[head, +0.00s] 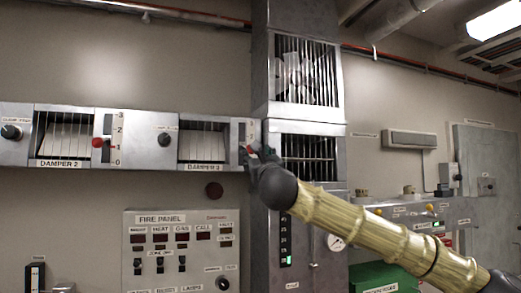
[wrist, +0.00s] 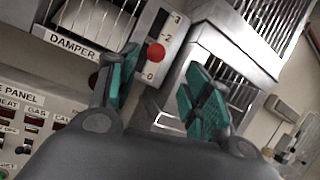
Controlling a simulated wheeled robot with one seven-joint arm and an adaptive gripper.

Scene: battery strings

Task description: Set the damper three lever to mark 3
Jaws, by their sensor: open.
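The damper three lever has a red knob (wrist: 155,53) on a slotted plate with a scale. In the wrist view the figures 3, 2 and 0 show. The knob sits between 2 and 0, at about mark 1, which it seems to cover. My gripper (wrist: 158,92) is open, with one green-padded finger on each side of the knob in the picture. I see no contact; the depth gap is hard to judge. In the head view my gripper (head: 258,155) is at the right damper's scale plate and mostly hides its lever.
The damper 2 lever (head: 97,142) stands to the left, near mark 1. A fire panel (head: 180,218) with switches is below. A metal cabinet with barred openings (head: 259,70) rises close to the right of the damper three scale.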

